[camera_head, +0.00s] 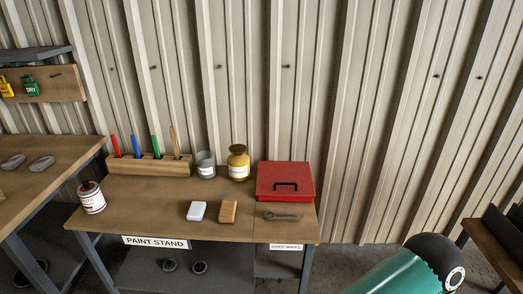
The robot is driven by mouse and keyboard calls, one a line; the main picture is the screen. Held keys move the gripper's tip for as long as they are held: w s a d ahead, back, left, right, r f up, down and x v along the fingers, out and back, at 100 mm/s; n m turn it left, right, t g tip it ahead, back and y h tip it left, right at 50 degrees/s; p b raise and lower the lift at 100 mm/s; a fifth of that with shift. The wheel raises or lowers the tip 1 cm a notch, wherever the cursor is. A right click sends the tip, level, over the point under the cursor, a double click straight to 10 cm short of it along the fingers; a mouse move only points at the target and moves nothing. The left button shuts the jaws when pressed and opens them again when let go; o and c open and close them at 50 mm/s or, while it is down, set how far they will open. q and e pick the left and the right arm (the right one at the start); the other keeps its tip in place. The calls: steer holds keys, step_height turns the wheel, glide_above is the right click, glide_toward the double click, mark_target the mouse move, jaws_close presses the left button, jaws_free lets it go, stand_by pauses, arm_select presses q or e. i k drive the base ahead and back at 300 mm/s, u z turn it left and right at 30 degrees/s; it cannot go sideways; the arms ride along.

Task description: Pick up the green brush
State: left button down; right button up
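The green brush (155,147) stands upright in a wooden holder (148,167) at the back left of the paint stand table. Its green handle sticks up. Its lower end is hidden in the holder. A red brush (115,146) and a blue brush (135,146) stand to its left, and a tan one (174,141) stands to its right. Neither of my grippers is in view.
A white block (196,211), wooden block (228,212) and wrench (282,216) lie on the table (150,218).

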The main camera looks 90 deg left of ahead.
mark_target(155, 145)
steer(key=i, duration=0.2)
steer(key=u, duration=2.3)
steer(key=i, duration=0.15)
steer(key=u, duration=1.8)
steer(key=k, duration=0.25)
steer(key=u, duration=0.35)
steer(key=i, duration=1.4)
steer(key=z, duration=0.5)
